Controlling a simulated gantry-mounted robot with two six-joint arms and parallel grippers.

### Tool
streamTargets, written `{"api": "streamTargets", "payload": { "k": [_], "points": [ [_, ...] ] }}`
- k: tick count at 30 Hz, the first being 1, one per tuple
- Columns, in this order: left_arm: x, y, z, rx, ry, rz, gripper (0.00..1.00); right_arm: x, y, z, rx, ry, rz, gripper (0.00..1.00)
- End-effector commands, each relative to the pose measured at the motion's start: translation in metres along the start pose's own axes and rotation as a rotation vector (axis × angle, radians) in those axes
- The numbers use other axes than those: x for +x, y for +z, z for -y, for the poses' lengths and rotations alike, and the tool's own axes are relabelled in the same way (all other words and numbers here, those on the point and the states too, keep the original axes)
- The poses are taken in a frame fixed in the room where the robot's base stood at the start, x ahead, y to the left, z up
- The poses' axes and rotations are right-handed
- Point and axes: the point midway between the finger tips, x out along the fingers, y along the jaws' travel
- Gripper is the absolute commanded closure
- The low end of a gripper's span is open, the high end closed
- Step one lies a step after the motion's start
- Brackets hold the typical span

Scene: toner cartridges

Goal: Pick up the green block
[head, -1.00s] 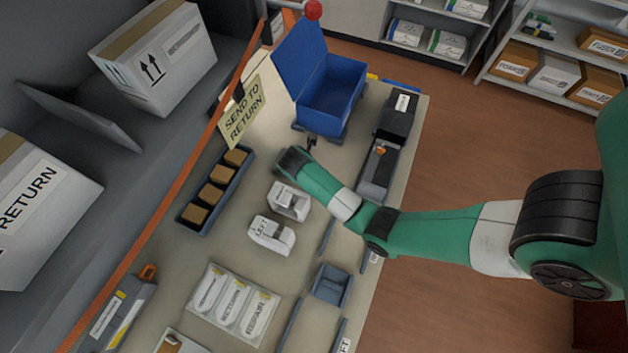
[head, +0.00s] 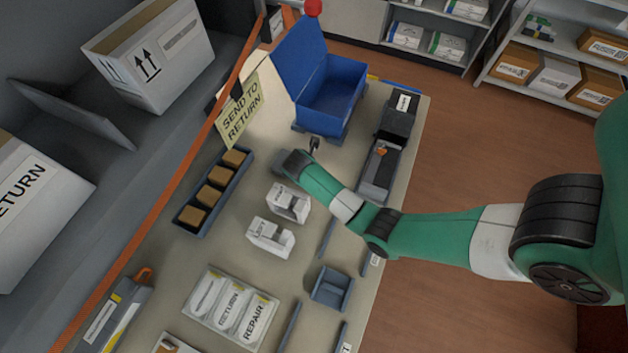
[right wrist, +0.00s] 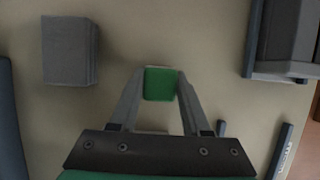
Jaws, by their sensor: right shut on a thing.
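The green block (right wrist: 160,83) sits between the two fingertips of my right gripper (right wrist: 160,88) in the right wrist view. The fingers are shut on its left and right sides. The table surface shows around and beyond it; how high the block is above the table I cannot tell. In the head view my right gripper (head: 314,144) is over the table, just in front of the blue bin, and the block cannot be made out there. My left gripper is in neither view.
The open blue bin (head: 333,92) stands just beyond my right gripper. A dark tray (head: 377,172) lies to its right. White pieces (head: 270,237) and a row of brown blocks in a dark tray (head: 188,221) lie nearer. A grey block-like thing (right wrist: 70,50) is left of the fingers.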

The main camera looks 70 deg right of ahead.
Motion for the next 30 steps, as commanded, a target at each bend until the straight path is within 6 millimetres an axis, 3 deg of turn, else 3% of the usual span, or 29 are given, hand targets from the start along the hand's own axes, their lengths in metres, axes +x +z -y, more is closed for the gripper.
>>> {"api": "streamTargets", "payload": {
  "k": [8,15,22,30],
  "points": [
    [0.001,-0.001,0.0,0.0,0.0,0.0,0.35,-0.004,0.002,0.0,0.001,0.001,0.001,1.0],
    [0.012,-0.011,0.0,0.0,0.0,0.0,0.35,-0.034,0.014,-0.001,0.001,0.003,0.001,1.0],
    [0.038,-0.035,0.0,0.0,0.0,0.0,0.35,-0.098,0.018,0.046,0.001,0.002,0.001,1.0],
    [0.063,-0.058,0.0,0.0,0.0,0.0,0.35,-0.137,0.003,0.11,-0.003,-0.003,-0.001,1.0]
  ]
}}
